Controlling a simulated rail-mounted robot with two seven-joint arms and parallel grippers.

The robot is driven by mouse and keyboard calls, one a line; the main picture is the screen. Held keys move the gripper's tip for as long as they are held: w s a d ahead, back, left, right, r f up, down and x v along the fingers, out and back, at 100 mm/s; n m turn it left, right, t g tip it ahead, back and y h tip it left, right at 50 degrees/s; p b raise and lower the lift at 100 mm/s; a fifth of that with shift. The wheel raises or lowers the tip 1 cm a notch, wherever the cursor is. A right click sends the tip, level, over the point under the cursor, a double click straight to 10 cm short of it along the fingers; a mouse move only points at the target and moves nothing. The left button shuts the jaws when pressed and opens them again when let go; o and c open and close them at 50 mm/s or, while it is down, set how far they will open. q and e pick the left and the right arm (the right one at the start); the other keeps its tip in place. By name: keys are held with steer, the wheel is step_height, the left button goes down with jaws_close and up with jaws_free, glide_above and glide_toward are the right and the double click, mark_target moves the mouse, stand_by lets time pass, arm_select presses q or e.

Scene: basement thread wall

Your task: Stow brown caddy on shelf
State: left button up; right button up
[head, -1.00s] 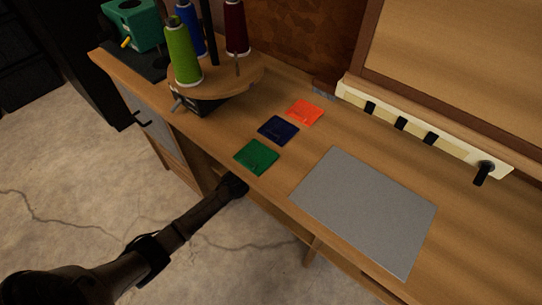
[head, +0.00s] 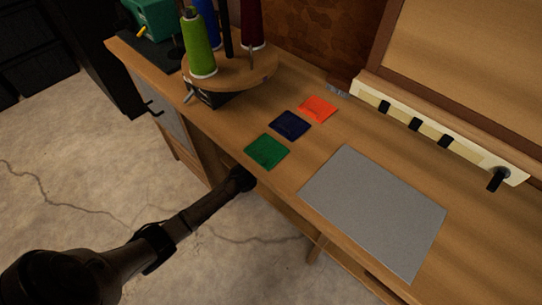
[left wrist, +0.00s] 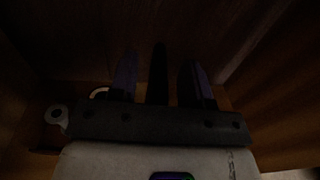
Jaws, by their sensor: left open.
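My left arm reaches under the front edge of the wooden bench (head: 470,235) in the head view, and the left gripper's fingers are hidden there. In the left wrist view the left gripper (left wrist: 160,75) is open inside a dark wooden space, its two fingers apart with a dark shape between them that I cannot identify. I cannot make out a brown caddy for certain in either view. My right gripper is not in view.
A white ring-shaped item (left wrist: 57,115) lies left of the gripper. Wooden walls close in on both sides. On the bench are green (head: 267,151), navy (head: 291,124) and orange (head: 318,108) squares, a grey mat (head: 375,212) and a thread stand (head: 240,78).

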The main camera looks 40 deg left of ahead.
arm_select(q)
steer(key=s+a+p, duration=0.1)
steer(key=s+p, duration=0.3)
steer(key=s, duration=0.9)
steer(key=shift+s+a+p, duration=0.2)
steer(key=shift+a+p, duration=0.1)
steer(key=shift+a, duration=0.05)
